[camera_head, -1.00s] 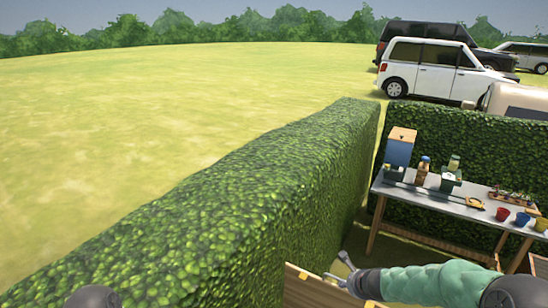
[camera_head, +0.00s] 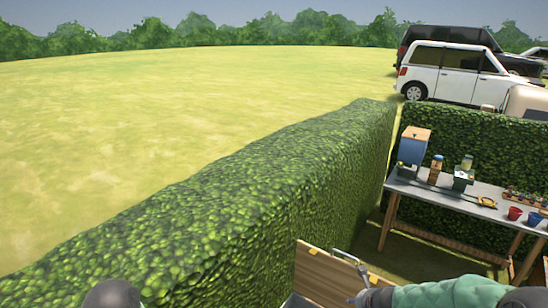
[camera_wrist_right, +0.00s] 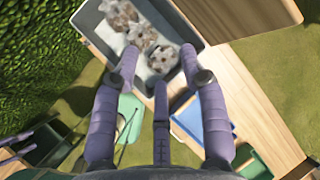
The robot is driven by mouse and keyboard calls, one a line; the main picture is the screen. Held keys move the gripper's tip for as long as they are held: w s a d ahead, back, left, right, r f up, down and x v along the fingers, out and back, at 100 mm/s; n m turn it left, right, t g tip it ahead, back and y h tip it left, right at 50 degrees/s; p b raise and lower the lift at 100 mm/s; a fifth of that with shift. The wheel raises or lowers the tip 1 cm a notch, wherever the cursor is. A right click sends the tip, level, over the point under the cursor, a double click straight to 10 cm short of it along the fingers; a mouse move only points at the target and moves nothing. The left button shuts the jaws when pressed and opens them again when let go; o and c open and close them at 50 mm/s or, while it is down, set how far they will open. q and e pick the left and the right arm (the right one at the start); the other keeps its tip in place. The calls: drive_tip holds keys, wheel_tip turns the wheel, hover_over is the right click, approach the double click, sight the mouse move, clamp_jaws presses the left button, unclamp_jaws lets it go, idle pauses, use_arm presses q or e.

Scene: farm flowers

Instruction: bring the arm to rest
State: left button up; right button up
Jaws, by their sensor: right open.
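The left gripper does not show in the head view.
A grey tray (camera_wrist_right: 97,33) holds a few speckled lumps. Green (camera_wrist_right: 128,118) and blue (camera_wrist_right: 186,122) objects lie near the fingers. A tall hedge (camera_head: 230,210) runs past the wooden board (camera_head: 322,273). A table (camera_head: 430,190) with pots and bottles stands at the right. Open grass lies beyond.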

drive_tip(key=s+a+f+m+g+y+b, duration=0.1)
drive_tip(key=s+a+f+m+b, duration=0.35)
drive_tip(key=f+m, duration=0.35)
drive_tip(key=s+a+f+m+g+y+b, duration=0.1)
drive_tip(key=s+a+f+m+g+b, duration=0.1)
drive_tip(key=s+a+f+m+b, duration=0.45)
drive_tip(key=s+a+f+m+g+y+b, duration=0.1)
drive_tip(key=s+a+f+m+b, duration=0.15)
drive_tip(key=f+m, duration=0.75)
drive_tip(key=s+a+f+m+b, duration=0.1)
drive_tip(key=s+f+m+b, duration=0.3)
drive_tip(key=f+m, duration=0.3)
drive_tip(key=s+a+f+m+g+b, duration=0.1)
drive_tip(key=s+f+m+b, duration=0.4)
drive_tip(key=f+m, duration=0.3)
drive_tip(key=s+a+f+m+g+b, duration=0.1)
drive_tip(key=s+f+m+b, duration=0.3)
drive_tip(key=f, duration=0.6)
drive_tip(key=shift+s+a+m+b, duration=0.3)
drive_tip(key=shift+s+m, duration=1.1)
drive_tip(key=shift+m, duration=0.35)
